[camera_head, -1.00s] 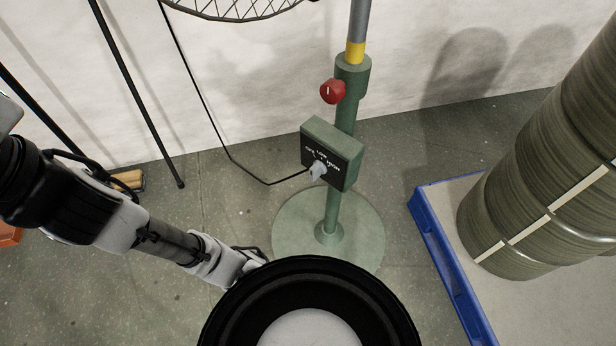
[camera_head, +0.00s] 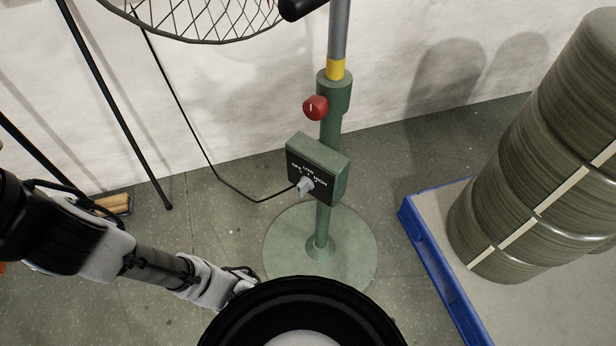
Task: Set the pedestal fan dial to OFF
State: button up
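The pedestal fan has a green post on a round green base (camera_head: 340,262) on the floor. A green control box (camera_head: 318,166) with a dark labelled face is on the post. Its light grey dial (camera_head: 304,187) sticks out at the lower middle of that face; the labels are too small to read surely. A red knob (camera_head: 315,108) sits higher on the post. The fan's wire guard (camera_head: 215,15) shows at the top. My arm reaches in from the left, below and left of the box, apart from it. My gripper's fingers are not visible; my dark round body part hides the bottom centre.
A blue-edged pallet (camera_head: 436,262) bears a stack of wrapped rolls (camera_head: 545,160) on the right. A black cable (camera_head: 215,170) runs from the box down to the floor and up the wall. Dark thin poles (camera_head: 115,100) lean at the left.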

aim_at(305, 184)
jog(key=k+j+z, duration=0.1)
jog(key=k+j, duration=0.6)
jog(key=k+l, duration=0.05)
jog(key=k, duration=0.05)
